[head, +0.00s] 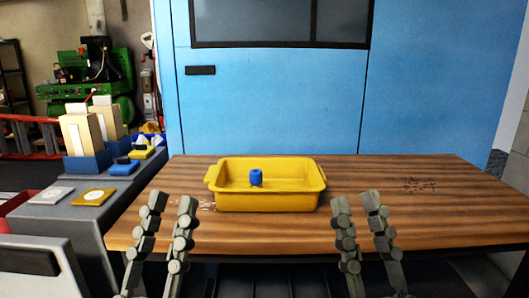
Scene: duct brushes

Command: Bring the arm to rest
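My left gripper (172,204) is at the lower left, over the front edge of the wooden table. Its two fingers stand apart with nothing between them. My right gripper (356,203) is at the lower right of centre, also over the table's front edge. Its fingers are apart and empty. A yellow tray (268,201) sits on the table between and beyond the grippers. A small blue cylinder (256,178) is inside the tray. Neither gripper appears to touch the tray. No duct brush can be made out.
The wooden table (420,215) is clear to the right of the tray, apart from a patch of small dark marks (419,185). A grey side bench (60,217) on the left holds boxes and small flat items. A blue wall (270,100) stands behind the table.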

